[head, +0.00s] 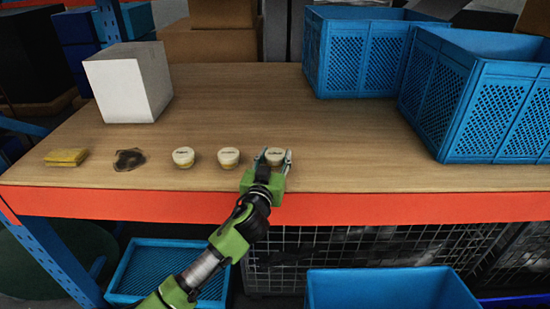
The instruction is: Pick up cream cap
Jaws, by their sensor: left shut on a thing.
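Three small round cream caps stand in a row near the front edge of the wooden bench. The left cream cap (183,157) and the middle cream cap (228,158) stand free. The right cream cap (274,155) is between the fingers of my left gripper (272,158), which is shut on it. The fingers hide part of its sides and front. I cannot tell whether this cap touches the bench. My right gripper is not in view.
The wooden bench (330,140) has an orange front edge. A yellow cloth (66,157) and a dark patch (129,159) lie left of the caps. A white box (128,83) stands behind them. Blue crates (478,105) stand at the right. The bench middle is clear.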

